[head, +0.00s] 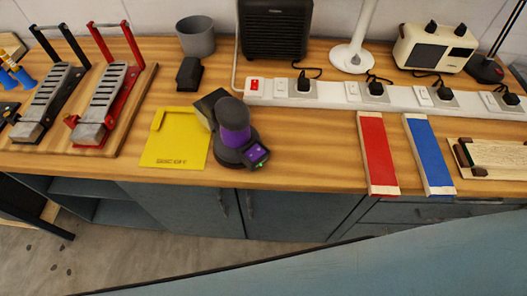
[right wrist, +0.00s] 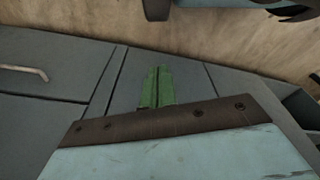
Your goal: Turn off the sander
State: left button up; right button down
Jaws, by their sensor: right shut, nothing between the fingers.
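The sander (head: 236,130) stands on the wooden bench in the head view, left of the middle. It has a purple body, a dark grey top and base, and a dark box at its back left. A small panel with a lit purple display (head: 257,153) faces the front right. A yellow sheet (head: 176,145) lies to its left. My right gripper shows in the right wrist view as two green fingers (right wrist: 157,87) pressed together, with nothing between them. It is away from the sander, in front of grey cabinet fronts. My left gripper is not in view.
A white power strip (head: 330,95) with switches and black plugs runs behind the sander. Red (head: 377,152) and blue (head: 428,154) bars lie to the right. A grey cup (head: 196,37), a black heater-like box (head: 275,30) and a cream radio (head: 433,48) stand behind. Pedals (head: 103,108) sit left.

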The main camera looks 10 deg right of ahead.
jog(key=w+a+r+t+p, duration=0.1)
jog(key=w+r, duration=0.3)
jog(key=r, duration=0.7)
jog(key=w+r+t+p, duration=0.1)
jog(key=w+r+p, duration=0.15)
jog(key=r, duration=0.85)
jog(key=w+a+r+t, duration=0.1)
jog(key=w+r, duration=0.4)
jog(key=r, duration=0.5)
jog(key=w+a+r+n+t+y, duration=0.2)
jog(key=a+r+t+y, duration=0.1)
jog(key=r, duration=0.4)
jog(key=w+a+r+n+t+y, duration=0.2)
jog(key=a+r+t+y, duration=0.2)
jog(key=r, duration=0.4)
jog(key=shift+a+n+t+p, duration=0.45)
jog(key=shift+a+t, duration=0.35)
jog(key=shift+a, duration=0.3)
send_over(255, 153)
jog(key=s+d, duration=0.1)
jog(key=s, duration=0.1)
notch_tip(255, 153, down, 2)
jog(key=f, duration=0.3)
jog(key=shift+w+d, duration=0.2)
jog(key=shift+w, duration=0.1)
jog(key=shift+d+f, duration=0.15)
jog(key=shift+f, duration=0.6)
